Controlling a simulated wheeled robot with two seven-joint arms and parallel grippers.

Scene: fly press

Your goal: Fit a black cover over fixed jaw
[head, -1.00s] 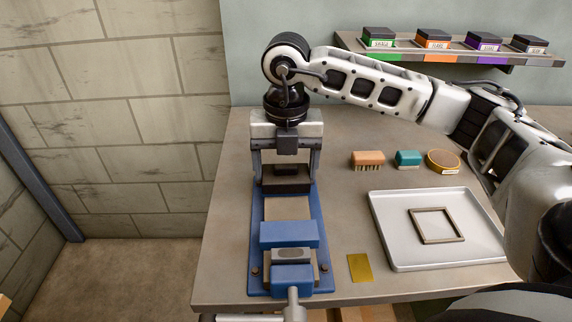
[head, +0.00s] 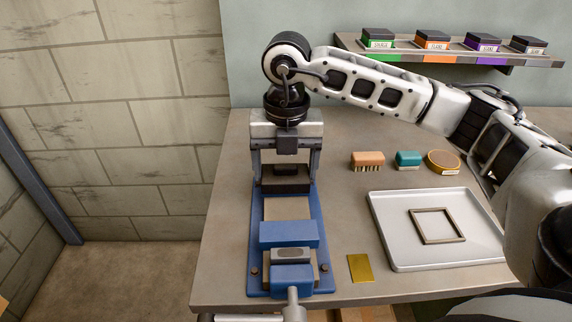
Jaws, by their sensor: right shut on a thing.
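My right gripper (head: 286,172) points down over the far end of a blue vise (head: 311,205) on the bench. Its two fingers are spread to either side and are shut on a black cover (head: 286,188). The cover is at the vise's far end, where the fixed jaw appears to be. The cover and gripper hide that jaw, so I cannot tell whether the cover is seated on it. A blue jaw block (head: 289,234) stands nearer, with a gap of bare slide between it and the cover. My left gripper is out of view.
A grey tray (head: 385,225) holding a square frame (head: 437,226) lies right of the vise. A yellow plate (head: 360,268), two brushes (head: 367,160) (head: 408,158) and a round tin (head: 443,161) lie on the bench (head: 225,240). A wall shelf (head: 450,57) holds several labelled boxes.

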